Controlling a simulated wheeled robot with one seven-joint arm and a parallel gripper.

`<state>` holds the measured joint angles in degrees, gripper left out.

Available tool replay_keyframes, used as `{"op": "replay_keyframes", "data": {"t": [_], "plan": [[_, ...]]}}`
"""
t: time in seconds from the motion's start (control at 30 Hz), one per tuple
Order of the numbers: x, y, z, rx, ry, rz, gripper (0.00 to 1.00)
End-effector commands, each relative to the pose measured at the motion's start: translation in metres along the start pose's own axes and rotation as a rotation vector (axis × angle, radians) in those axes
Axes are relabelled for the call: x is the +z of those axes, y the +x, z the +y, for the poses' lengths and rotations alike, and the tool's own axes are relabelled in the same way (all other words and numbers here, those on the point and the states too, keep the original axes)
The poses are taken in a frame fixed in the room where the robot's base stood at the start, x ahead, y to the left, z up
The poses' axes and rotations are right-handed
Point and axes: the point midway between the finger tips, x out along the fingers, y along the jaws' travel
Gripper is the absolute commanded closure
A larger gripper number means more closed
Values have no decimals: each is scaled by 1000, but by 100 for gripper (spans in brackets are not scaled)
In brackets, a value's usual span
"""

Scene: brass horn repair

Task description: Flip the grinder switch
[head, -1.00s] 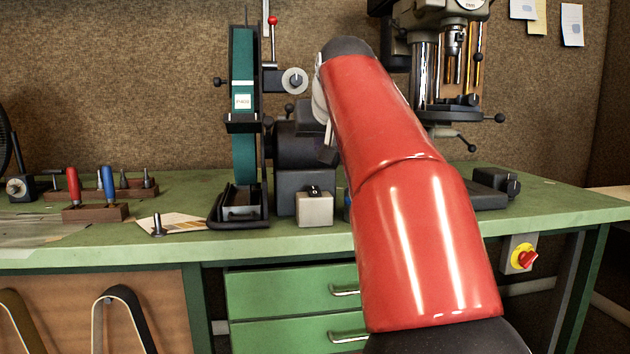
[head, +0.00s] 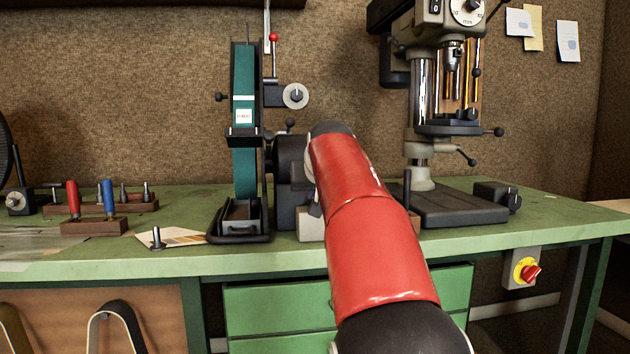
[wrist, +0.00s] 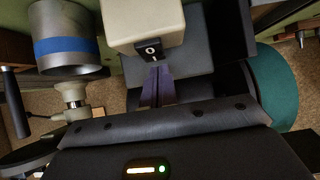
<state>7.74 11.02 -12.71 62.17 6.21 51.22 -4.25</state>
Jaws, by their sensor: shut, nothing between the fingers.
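The belt grinder has a tall teal belt (head: 244,170) and a dark motor housing (head: 290,160) in the head view. Its light switch box (head: 306,226) sits low in front of the housing, partly covered by my red arm, which hides the switch there. In the wrist view the pale box (wrist: 143,18) is at the top, with a black rocker switch (wrist: 151,50) marked "O" on its face. My gripper (wrist: 156,72) is shut and empty, its fingertips just below the switch in the picture. I cannot tell whether they touch it.
A grey cylinder with a blue band (wrist: 68,45) stands close beside the box in the wrist view. A drill press (head: 445,120) stands right on the green bench (head: 560,225). Handled tools in a wooden block (head: 94,226) and a small upright metal piece (head: 156,238) are at left.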

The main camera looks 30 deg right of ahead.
Motion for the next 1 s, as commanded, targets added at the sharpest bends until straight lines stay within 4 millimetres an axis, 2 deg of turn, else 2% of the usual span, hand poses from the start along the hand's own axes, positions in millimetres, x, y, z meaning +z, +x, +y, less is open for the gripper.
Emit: {"op": "replay_keyframes", "data": {"t": [0.7, 1.0], "plan": [[8, 12, 0, 1, 0, -1, 100], [3, 13, 0, 0, 0, -2, 100]]}}
